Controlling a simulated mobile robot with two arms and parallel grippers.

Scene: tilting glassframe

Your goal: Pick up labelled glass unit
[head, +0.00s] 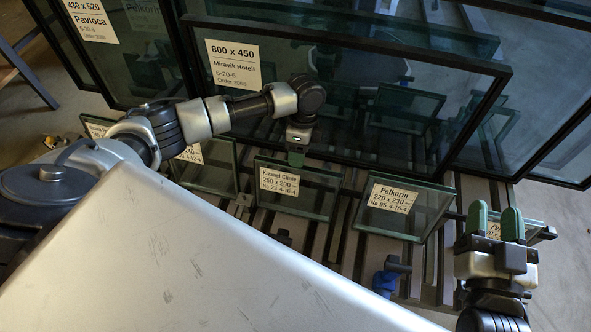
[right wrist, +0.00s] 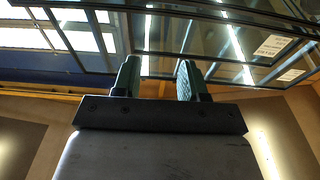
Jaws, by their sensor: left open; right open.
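Several small glass units with white labels lean on the slatted rack in the head view. One labelled about 250 x 200 (head: 310,206) stands in the middle, and the Pelkorin unit (head: 405,222) leans to its right. Another unit (head: 209,178) is at the left, its label partly hidden by my arm. My left gripper (head: 296,160), pointing down, is just above the top edge of the middle unit; contact cannot be told. My right gripper (head: 496,222) is open and empty, right of the Pelkorin unit and in front of a partly hidden labelled unit (head: 534,233). Its fingers stand apart in the right wrist view (right wrist: 157,78).
A large framed 800 x 450 unit (head: 233,62) leans behind the small ones, with the Pavioca unit (head: 91,16) at the far left. A blue-ended clamp (head: 386,282) sits low at the rack's front. Grey floor shows at the right.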

